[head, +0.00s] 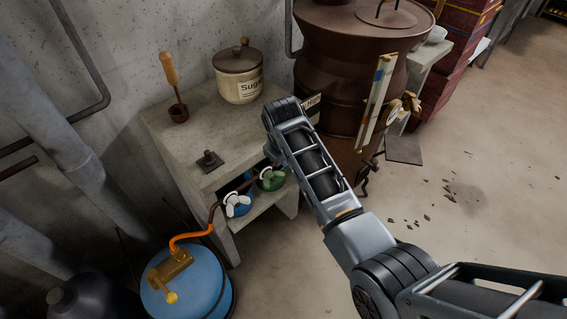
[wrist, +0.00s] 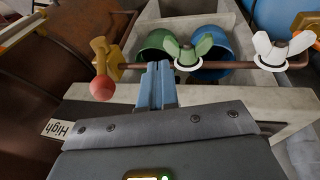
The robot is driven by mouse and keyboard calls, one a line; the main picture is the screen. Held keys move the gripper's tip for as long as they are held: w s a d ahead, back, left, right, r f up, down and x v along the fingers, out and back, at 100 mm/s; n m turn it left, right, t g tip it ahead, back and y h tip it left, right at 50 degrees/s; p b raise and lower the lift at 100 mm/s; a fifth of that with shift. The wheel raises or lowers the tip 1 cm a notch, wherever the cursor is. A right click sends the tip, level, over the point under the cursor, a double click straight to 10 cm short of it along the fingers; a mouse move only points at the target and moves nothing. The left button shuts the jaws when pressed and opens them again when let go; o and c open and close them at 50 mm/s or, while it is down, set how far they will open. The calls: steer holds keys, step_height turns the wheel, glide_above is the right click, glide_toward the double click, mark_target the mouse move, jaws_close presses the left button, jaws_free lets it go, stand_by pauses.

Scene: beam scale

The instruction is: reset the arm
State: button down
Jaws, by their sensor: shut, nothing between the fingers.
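My gripper (wrist: 157,84) shows in the wrist view with its two blue fingers together and nothing between them. Its tips are near a brown pipe with a green valve handle (wrist: 193,52) just right of them and a white valve handle (wrist: 280,50) farther right. A yellow fitting (wrist: 103,58) and a red ball (wrist: 102,88) are to the left. In the head view my arm reaches from the lower right to the concrete stand (head: 232,125); I cannot make out the fingers there.
A sugar pot (head: 240,84) and a wooden-handled tool (head: 172,80) stand on the stand. A rusty barrel (head: 335,65) is behind my arm, with a pale upright bar (head: 377,95) before it. A blue tank (head: 190,285) is lower left. Floor at right is mostly clear.

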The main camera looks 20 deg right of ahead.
steer(key=d+v, duration=0.1)
steer(key=v, duration=0.6)
steer(key=s+d+f+t, duration=0.2)
steer(key=s+f, duration=0.7)
steer(key=s, duration=0.1)
steer(key=s+f+m+t, duration=0.15)
steer(key=s+t, duration=0.25)
steer(key=s, duration=0.9)
steer(key=s+a+r+t+y, duration=0.1)
steer(key=s+r, duration=0.3)
steer(key=s, duration=0.3)
steer(key=s+a+r+t, duration=0.1)
steer(key=s+r, duration=0.2)
steer(key=s, duration=0.4)
steer(key=s+r+m+t, duration=0.1)
steer(key=s+r+t, duration=0.1)
steer(key=s+r, duration=0.3)
steer(key=s+a+r+m+t, duration=0.1)
steer(key=s+r, duration=0.4)
steer(key=r, duration=0.5)
steer(key=shift+a+r+t+y, duration=0.3)
steer(key=shift+r+t, duration=0.1)
steer(key=shift+t, duration=0.1)
steer(key=shift+s, duration=0.15)
